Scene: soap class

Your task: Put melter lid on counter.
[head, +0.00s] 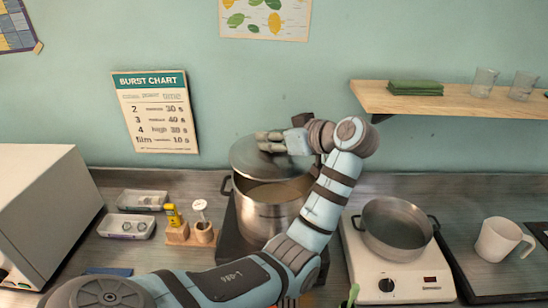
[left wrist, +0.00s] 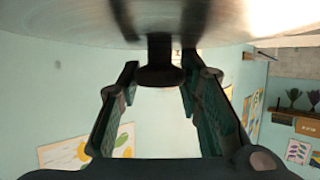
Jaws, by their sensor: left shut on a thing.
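The melter lid (head: 247,160) is a round grey metal disc with a dark knob. It is raised above the back of the melter pot (head: 262,218), a steel pot with side handles. Part of the pot's brownish contents shows below the lid. My left gripper (head: 270,141) is at the lid's top, shut on its knob. In the left wrist view the lid (left wrist: 225,18) fills the top edge, with the knob (left wrist: 160,76) between the two fingers. My right gripper is not in view.
A hot plate with a shallow pan (head: 395,228) stands right of the pot, with a white mug (head: 500,240) beyond it. Left are small trays (head: 127,226), wooden holders (head: 190,234) and a white box-like appliance (head: 45,205). A shelf (head: 420,102) hangs at upper right.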

